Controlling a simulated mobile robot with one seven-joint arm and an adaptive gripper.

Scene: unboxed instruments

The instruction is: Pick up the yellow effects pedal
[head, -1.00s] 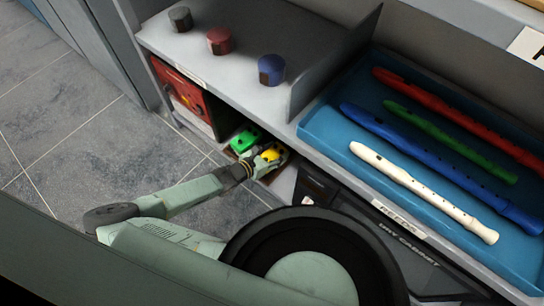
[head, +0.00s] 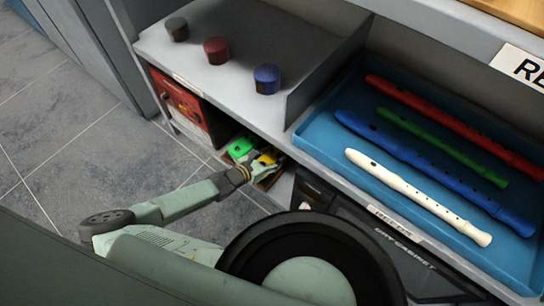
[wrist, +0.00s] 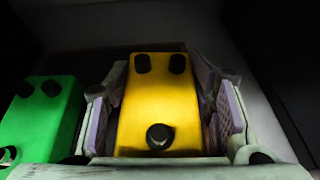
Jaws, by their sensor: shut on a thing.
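The yellow effects pedal (wrist: 160,105) fills the middle of the wrist view, with two black knobs at its far end and a black footswitch near. My gripper (wrist: 162,110) has a finger on each long side of it and is shut on it. In the head view the yellow pedal (head: 267,159) shows partly behind my gripper (head: 264,165), low in the shelf unit. I cannot tell whether the pedal is clear of the surface below.
A green pedal (wrist: 45,120) stands close to the left; it also shows in the head view (head: 240,148). A red box (head: 180,105) stands on the left of the lower shelf. Above are three small cylinders and a blue tray (head: 318,152) of recorders. A dark case (head: 345,215) is at the right.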

